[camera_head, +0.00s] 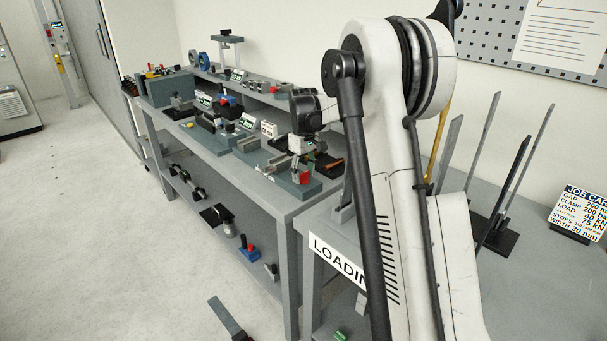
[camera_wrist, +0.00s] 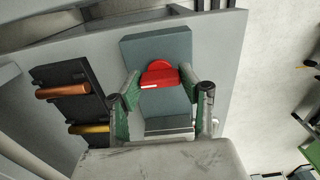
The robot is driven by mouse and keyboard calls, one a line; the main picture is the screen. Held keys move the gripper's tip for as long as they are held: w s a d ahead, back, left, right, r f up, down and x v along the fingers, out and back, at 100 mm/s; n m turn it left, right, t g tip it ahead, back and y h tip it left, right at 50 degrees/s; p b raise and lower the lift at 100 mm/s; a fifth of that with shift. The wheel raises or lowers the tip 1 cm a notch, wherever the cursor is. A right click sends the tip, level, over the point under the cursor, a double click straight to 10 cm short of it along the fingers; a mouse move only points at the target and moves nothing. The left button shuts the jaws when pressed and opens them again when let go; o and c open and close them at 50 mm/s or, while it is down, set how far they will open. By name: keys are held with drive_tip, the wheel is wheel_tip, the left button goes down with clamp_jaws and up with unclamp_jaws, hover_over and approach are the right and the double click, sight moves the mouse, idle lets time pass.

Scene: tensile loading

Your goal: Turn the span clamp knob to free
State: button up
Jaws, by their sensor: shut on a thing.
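The span clamp knob (camera_wrist: 160,74) is red and rounded, with a short white mark on its near edge. It sits on a blue-grey block (camera_wrist: 140,47). My gripper (camera_wrist: 158,80) has its green-padded fingers on either side of the knob and is shut on it. In the head view the red knob (camera_head: 305,178) shows at the near end of the bench, just below my gripper (camera_head: 301,167). The fingertips are small there. Which setting the white mark points to cannot be read.
A dark rack (camera_wrist: 66,92) with a copper and a brass rod lies left of the block in the wrist view. The grey bench (camera_head: 268,186) carries several fixtures and small signs. Upright plates (camera_head: 505,170) and a job card (camera_head: 578,213) stand at right. The floor at left is clear.

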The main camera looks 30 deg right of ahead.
sight(303, 173)
drive_tip(key=o, duration=1.1)
drive_tip(key=shift+o, duration=0.2)
drive_tip(key=shift+r, duration=0.15)
wheel_tip(303, 173, up, 12)
